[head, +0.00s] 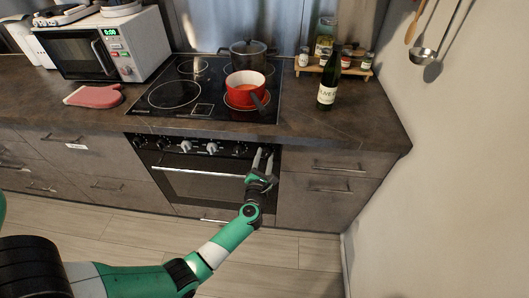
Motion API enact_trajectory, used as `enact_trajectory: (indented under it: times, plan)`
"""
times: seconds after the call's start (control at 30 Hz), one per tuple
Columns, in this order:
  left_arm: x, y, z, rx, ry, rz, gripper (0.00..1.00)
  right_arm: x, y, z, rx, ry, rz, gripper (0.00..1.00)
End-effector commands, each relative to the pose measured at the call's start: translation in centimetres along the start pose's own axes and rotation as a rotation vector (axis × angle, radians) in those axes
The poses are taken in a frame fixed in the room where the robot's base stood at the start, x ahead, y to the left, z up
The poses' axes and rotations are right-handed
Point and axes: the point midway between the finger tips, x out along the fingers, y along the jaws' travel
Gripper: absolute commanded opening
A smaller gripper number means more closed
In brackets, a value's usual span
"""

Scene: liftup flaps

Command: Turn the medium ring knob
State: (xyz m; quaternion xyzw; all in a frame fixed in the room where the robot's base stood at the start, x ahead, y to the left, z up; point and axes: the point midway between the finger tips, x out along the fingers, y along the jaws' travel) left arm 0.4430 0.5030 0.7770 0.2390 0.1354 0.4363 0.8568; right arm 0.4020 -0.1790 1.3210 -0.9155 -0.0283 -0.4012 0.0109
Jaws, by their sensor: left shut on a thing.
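The oven's control panel (175,146) runs along the front of the counter, with several round knobs in a row. Two silver knobs (212,148) sit near its middle, and black knobs (239,150) sit to either side. My left gripper (264,154) reaches up to the right end of the panel. Its two pale fingers are shut on the rightmost knob, which they mostly hide. I cannot read any marking that tells which knob is for the medium ring. My right gripper is out of view.
The black cooktop (205,112) carries a red pan (243,82) and a dark pot (247,55). A bottle (327,90) stands to its right. The oven handle (195,171) lies below the knobs. The floor before the oven is clear.

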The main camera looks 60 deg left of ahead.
Motion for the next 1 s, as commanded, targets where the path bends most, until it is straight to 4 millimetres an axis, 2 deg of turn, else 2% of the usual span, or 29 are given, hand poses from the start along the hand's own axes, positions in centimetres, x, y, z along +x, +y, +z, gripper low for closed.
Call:
enact_trajectory:
  times: [0.03,0.2,0.6,1.0]
  plan:
    - [0.0,0.3,0.5,0.043,0.005,-0.002,0.0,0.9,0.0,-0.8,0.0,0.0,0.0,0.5]
    - [0.0,0.2,0.4,0.206,0.015,-0.005,0.0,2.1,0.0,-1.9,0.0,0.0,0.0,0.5]
    - [0.0,0.1,0.3,0.532,0.037,-0.008,0.0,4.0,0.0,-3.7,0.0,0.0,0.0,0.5]
    - [0.0,0.0,0.1,0.675,0.046,-0.009,0.0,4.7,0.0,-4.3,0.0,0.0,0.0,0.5]
